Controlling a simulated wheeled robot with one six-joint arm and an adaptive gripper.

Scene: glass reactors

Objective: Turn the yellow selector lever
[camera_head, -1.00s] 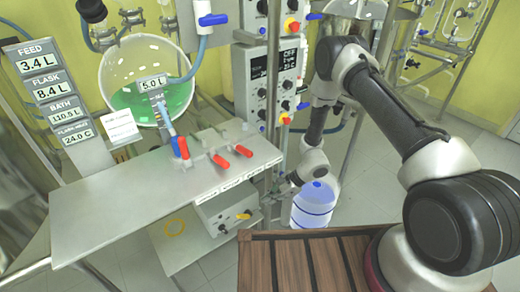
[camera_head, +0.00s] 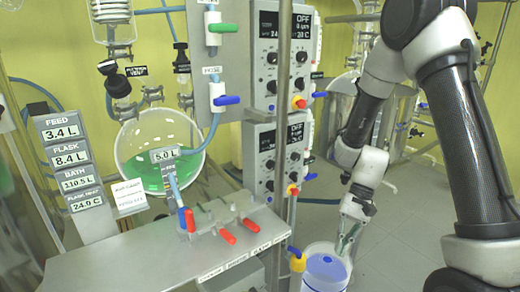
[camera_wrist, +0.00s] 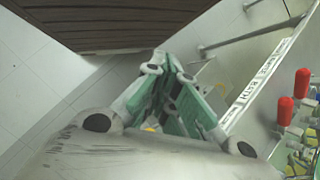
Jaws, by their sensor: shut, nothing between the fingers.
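A yellow part with a blue handle (camera_head: 297,261) shows beside the steel post at the bench's right corner in the head view. I cannot tell whether it is the selector lever. My gripper (camera_head: 345,243) is to the right of it, above the blue-topped container, pointing down and apart from the bench. In the wrist view my gripper (camera_wrist: 170,64) has its green-padded fingers shut with nothing between them. A small yellow patch shows low between the finger links there, too small to identify. The front of the under-bench box is not visible now.
The steel bench (camera_head: 120,258) carries red-handled valves (camera_head: 228,237) and a blue one. A container with a blue top (camera_head: 326,268) stands below my gripper. Control boxes (camera_head: 281,160) and a steel post rise behind. The wrist view shows dark slats (camera_wrist: 110,20) and pale floor.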

